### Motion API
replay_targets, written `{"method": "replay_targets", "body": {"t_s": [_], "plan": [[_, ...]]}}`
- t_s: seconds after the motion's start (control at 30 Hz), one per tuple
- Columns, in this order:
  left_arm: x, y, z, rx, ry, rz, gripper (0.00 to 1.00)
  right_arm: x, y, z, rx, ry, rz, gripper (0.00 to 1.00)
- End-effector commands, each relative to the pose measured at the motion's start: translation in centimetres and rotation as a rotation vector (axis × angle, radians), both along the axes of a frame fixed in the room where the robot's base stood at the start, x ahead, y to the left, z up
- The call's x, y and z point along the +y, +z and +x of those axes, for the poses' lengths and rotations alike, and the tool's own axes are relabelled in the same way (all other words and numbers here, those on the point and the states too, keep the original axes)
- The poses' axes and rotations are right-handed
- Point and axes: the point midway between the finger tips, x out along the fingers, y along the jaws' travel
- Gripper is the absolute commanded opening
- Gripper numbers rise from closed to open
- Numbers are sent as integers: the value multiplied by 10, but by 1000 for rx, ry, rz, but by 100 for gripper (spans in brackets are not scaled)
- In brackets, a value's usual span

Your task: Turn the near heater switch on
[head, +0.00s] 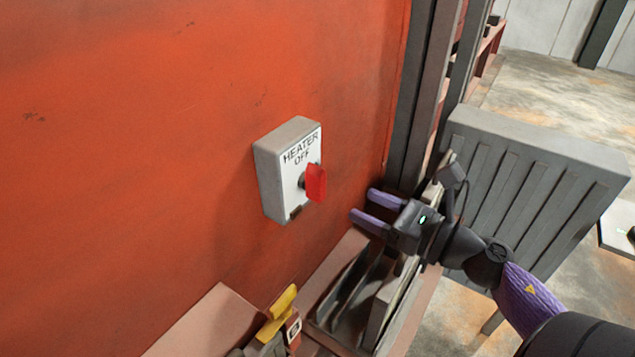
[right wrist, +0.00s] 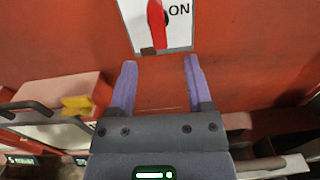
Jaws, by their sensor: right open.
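The heater switch box (head: 272,185) is a grey box on the orange-red wall, with a white face reading "HEATER OFF" at the top. Its red knob (head: 316,183) stands roughly upright, in line with OFF. In the right wrist view the red knob (right wrist: 157,25) is near vertical at the top edge, with "ON" to its right on the white face (right wrist: 181,32). My right gripper (head: 364,204) is open and empty, to the right of and a little below the box. In the right wrist view its purple fingers (right wrist: 160,64) are spread below the knob, apart from it. My left gripper is out of view.
A yellow handle (head: 283,302) sits on equipment below the box; it also shows in the right wrist view (right wrist: 76,103). A grey ribbed panel (head: 535,185) stands behind my right arm. Dark upright posts (head: 415,95) edge the wall. Wall around the box is bare.

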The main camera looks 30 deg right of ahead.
Motion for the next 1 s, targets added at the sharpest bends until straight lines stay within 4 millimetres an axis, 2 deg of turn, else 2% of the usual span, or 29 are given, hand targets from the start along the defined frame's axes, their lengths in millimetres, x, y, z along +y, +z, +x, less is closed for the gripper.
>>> {"method": "replay_targets", "body": {"t_s": [0.07, 0.3, 0.43, 0.6, 0.87, 0.9, 1.0], "plan": [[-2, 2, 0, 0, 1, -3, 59, 3, 1, 5, -4, 19, -35, 65], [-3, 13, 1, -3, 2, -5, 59, 25, 3, 57, -6, 17, -30, 65], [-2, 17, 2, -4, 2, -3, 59, 33, 2, 77, -5, 16, -27, 65], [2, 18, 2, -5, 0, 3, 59, 38, 0, 89, -1, 15, -27, 65], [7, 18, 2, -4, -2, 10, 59, 39, 0, 91, -1, 15, -26, 65], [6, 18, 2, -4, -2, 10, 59, 39, 0, 90, -2, 15, -25, 63], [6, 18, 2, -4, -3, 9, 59, 39, 0, 90, -1, 15, -24, 41]]}}
